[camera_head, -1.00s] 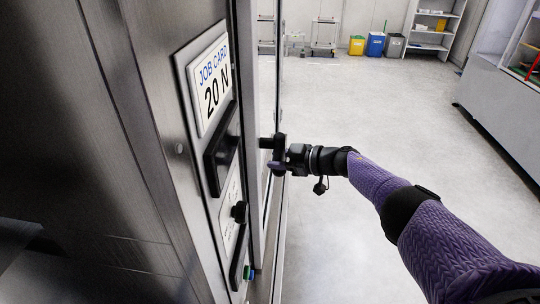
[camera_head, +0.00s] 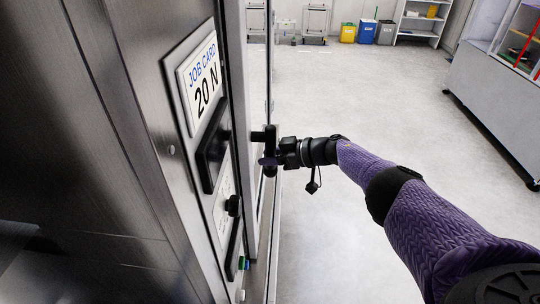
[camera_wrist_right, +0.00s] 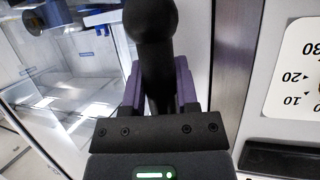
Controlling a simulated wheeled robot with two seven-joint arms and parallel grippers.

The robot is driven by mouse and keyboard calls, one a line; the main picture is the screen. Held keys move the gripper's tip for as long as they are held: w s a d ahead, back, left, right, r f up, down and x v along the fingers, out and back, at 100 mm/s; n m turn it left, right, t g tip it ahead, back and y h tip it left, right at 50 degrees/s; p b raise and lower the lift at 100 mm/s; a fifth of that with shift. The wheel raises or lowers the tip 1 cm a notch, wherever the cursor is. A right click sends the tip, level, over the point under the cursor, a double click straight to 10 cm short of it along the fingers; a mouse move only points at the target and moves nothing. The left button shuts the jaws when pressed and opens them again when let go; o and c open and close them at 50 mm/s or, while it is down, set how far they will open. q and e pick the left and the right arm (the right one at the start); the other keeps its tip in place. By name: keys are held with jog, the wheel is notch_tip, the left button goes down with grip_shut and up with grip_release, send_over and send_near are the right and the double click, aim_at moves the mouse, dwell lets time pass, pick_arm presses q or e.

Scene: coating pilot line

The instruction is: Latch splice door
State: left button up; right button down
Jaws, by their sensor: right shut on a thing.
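The splice door shows edge-on in the head view as a narrow metal frame (camera_head: 271,75), beside the steel machine front. A black handle (camera_head: 271,135) stands on it. My right gripper (camera_head: 270,160) is at this handle, with its arm coming in from the right. In the right wrist view, my right gripper's purple fingers (camera_wrist_right: 160,90) are shut around the black handle (camera_wrist_right: 152,25), which has a rounded end. Whether the door is fully against its frame cannot be told. My left gripper is not in view.
A control panel with a job card reading "20 N" (camera_head: 201,80), a black bar handle (camera_head: 213,147) and a black knob (camera_head: 233,205) is left of the door. A dial (camera_wrist_right: 300,75) shows in the wrist view. The floor (camera_head: 370,100) right of the door is clear. A glass-topped cabinet (camera_head: 495,105) stands far right.

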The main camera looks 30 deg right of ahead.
jog(key=shift+c, duration=1.8)
grip_release()
jog(key=shift+s+d+r, duration=0.15)
jog(key=shift+s, duration=0.05)
jog(key=p+v, duration=0.3)
jog(key=v, duration=0.6)
jog(key=shift+s, duration=0.15)
jog(key=shift+d, duration=0.1)
